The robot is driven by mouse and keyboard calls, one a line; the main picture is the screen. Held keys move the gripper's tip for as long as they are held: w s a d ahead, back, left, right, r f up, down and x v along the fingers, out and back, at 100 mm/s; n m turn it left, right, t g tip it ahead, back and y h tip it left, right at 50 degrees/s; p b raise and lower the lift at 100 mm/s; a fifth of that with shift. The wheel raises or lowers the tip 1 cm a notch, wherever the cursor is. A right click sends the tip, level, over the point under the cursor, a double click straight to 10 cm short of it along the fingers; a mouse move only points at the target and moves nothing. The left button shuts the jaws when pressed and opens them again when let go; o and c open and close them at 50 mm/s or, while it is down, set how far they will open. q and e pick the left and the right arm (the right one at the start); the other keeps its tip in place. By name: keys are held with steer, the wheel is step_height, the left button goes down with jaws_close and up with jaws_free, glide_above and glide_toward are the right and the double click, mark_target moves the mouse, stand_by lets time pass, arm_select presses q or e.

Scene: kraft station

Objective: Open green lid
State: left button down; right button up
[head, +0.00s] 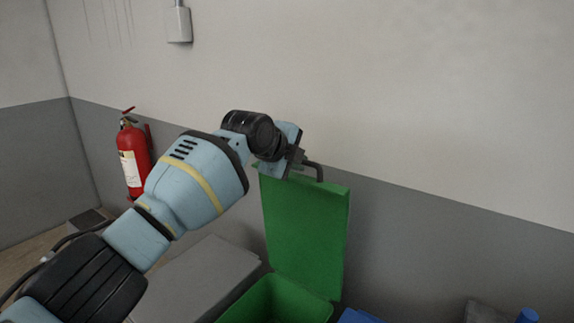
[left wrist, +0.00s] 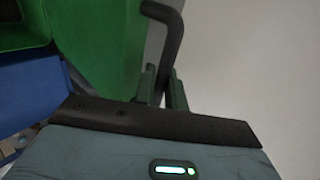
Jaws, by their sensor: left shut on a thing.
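The green lid (head: 306,228) stands raised, close to upright, at the back of the green bin (head: 277,304) in the head view. A dark bent handle (head: 315,168) sticks out at the lid's top edge. My left gripper (head: 299,160) is at that top edge, shut on the handle. In the left wrist view the handle (left wrist: 174,38) runs down between the fingers of my left gripper (left wrist: 163,90), with the green lid (left wrist: 100,45) beside it. My right gripper is not in view.
A grey lid or box top (head: 205,280) lies left of the green bin. Something blue (head: 358,317) is to its right, cut off by the frame. A red fire extinguisher (head: 134,158) hangs by the wall at left. The wall (head: 420,120) is close behind the lid.

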arm_select(q)
steer(key=shift+w+f, duration=0.15)
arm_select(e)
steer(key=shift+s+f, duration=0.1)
arm_select(q)
steer(key=c, duration=1.6)
jaws_free()
steer(key=shift+o, duration=0.2)
steer(key=shift+s+a+r, duration=0.25)
steer(key=shift+s+r, duration=0.15)
steer(key=shift+r, duration=0.05)
steer(key=p+v, duration=0.1)
steer(key=v, duration=0.5)
steer(key=shift+s+r, duration=0.2)
steer(key=shift+s, duration=0.1)
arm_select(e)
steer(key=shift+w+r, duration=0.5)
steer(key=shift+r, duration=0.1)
arm_select(q)
steer(key=shift+a, duration=0.15)
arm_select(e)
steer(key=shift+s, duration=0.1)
